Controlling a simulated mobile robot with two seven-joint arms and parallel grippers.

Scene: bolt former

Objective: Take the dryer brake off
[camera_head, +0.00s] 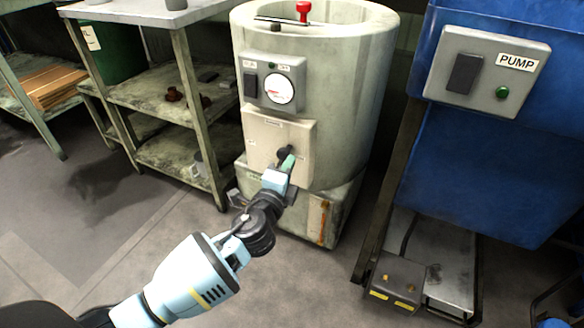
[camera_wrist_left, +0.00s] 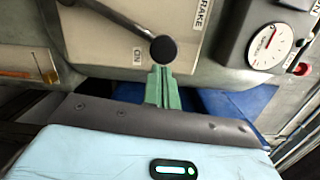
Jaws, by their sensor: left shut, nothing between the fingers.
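The dryer (camera_head: 345,70) is a worn, pale grey-green drum in the middle of the head view. Its brake box (camera_head: 262,135) is a beige panel on the front, below the gauge panel. The brake lever has a round black knob (camera_head: 284,152), which also shows in the left wrist view (camera_wrist_left: 163,48). There its thin rod runs up and left, and the knob is beside the "ON" label (camera_wrist_left: 137,55). My left gripper (camera_head: 289,162) is at the knob with its green fingers (camera_wrist_left: 163,72) shut and empty. The fingertips are right at the knob's edge; I cannot tell whether they touch.
A gauge (camera_head: 279,89) and buttons sit above the brake box. A red knob (camera_head: 303,8) stands on the dryer's top. A metal shelf (camera_head: 150,95) stands left, and a blue machine with a pump control box (camera_head: 484,72) stands right. The floor at front left is clear.

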